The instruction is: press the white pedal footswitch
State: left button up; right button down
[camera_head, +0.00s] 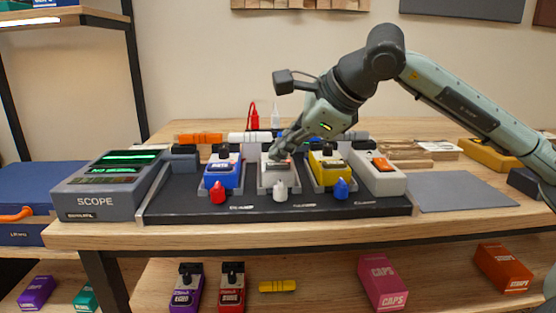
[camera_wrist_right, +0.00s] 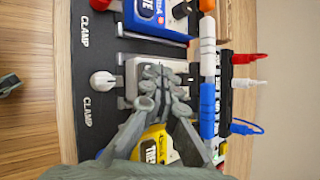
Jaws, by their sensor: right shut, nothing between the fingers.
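The white pedal (camera_head: 267,180) stands in the middle of the dark pedalboard (camera_head: 160,207), between a blue pedal (camera_head: 222,172) and a yellow pedal (camera_head: 329,170). A white clamp knob (camera_head: 280,191) is at its front. My right gripper (camera_head: 279,152) is shut and empty, fingertips pointing down over the white pedal's top. In the right wrist view the gripper (camera_wrist_right: 164,84) covers the middle of the white pedal (camera_wrist_right: 135,69), hiding its footswitch. I cannot tell whether the fingertips touch it.
The scope box (camera_head: 97,190) stands left of the board. A white pedal-like box with an orange part (camera_head: 378,175) is at its right end. A cable bar with orange, white and blue sleeves (camera_head: 200,138) runs behind. A grey mat (camera_head: 460,191) lies clear at right.

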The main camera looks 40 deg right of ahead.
aim_at(281, 165)
jog(key=shift+r, duration=0.35)
notch_tip(281, 165, up, 5)
jog(key=p, duration=0.5)
jog(key=shift+r, duration=0.15)
dwell(0.7)
